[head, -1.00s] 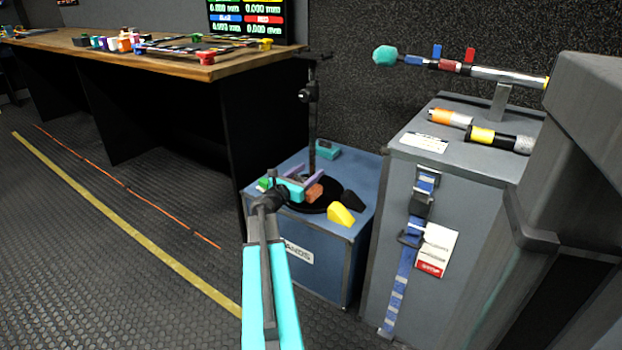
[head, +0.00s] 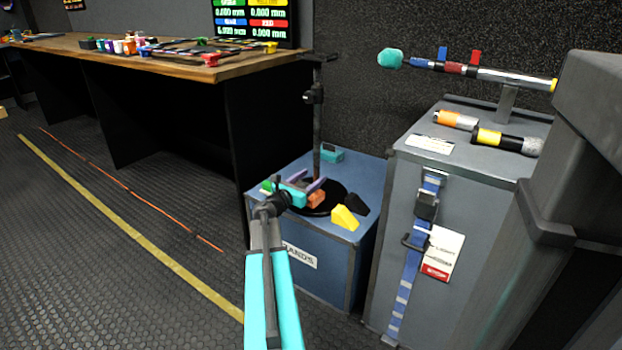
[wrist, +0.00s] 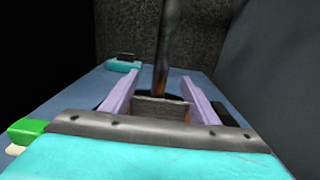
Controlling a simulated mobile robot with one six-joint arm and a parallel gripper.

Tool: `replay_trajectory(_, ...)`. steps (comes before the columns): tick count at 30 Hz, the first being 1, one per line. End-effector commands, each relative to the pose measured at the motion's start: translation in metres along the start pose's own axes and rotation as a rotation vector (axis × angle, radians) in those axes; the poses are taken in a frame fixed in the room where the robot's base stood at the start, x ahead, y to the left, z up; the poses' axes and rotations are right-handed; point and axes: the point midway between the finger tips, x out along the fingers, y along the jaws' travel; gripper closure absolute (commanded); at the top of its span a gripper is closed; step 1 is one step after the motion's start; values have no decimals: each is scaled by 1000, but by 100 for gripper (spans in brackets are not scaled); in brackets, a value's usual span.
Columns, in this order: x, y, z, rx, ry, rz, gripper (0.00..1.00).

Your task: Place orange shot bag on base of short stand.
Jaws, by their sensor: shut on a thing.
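The short stand has a dark upright pole (head: 317,130) and a round black base (head: 338,190) on the blue case. My gripper (head: 313,190), with two purple fingers, is shut on the orange shot bag (head: 317,198) at the base, in front of the pole. In the wrist view the bag's near face (wrist: 162,108) looks grey-brown between the fingers, with the pole (wrist: 162,50) just beyond. The bag is over or on the base; I cannot tell whether it touches.
On the blue case (head: 318,235) are a yellow bag (head: 345,218), a black bag (head: 355,203), a teal bag (head: 331,156) and a green one (head: 266,186) beside my arm. A grey case (head: 470,185) stands close on the right, a wooden bench (head: 150,55) on the left.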

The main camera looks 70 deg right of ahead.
Motion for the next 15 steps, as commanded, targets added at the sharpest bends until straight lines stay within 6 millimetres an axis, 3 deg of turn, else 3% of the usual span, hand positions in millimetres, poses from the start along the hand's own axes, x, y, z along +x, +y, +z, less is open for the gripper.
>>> replay_trajectory(5, 0, 0, -11, -1, -4, -1, 100)
replay_trajectory(15, 0, 0, -12, -1, -4, -1, 100)
